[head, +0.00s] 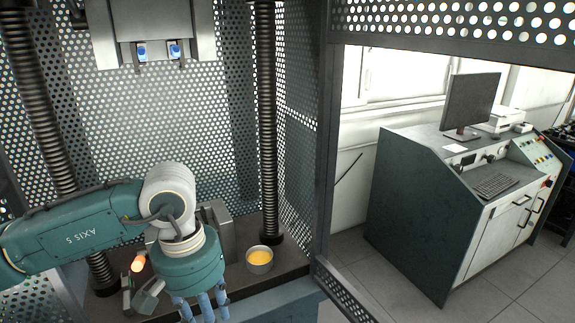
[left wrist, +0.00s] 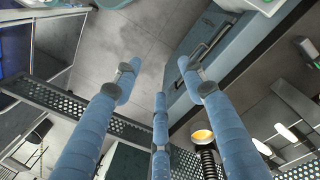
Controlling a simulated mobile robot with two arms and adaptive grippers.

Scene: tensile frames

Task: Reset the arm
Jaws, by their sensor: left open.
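My left arm (head: 90,225), teal and marked AXIS 5, reaches in from the left of the head view across the front of the tensile frame. My left gripper (head: 202,308) hangs below its wrist at the bottom edge, with blue fingers pointing down and the tips partly cut off. In the left wrist view the fingers of my left gripper (left wrist: 160,92) are spread apart with nothing between them. My right gripper is in neither view.
The frame's upper head (head: 155,35) hangs above the arm, between two ribbed columns (head: 267,130). A metal bowl (head: 260,261) with yellow-orange content stands on the machine base right of the gripper. An orange glow (head: 138,263) shows left of it. A console (head: 425,215) stands right, beyond open floor.

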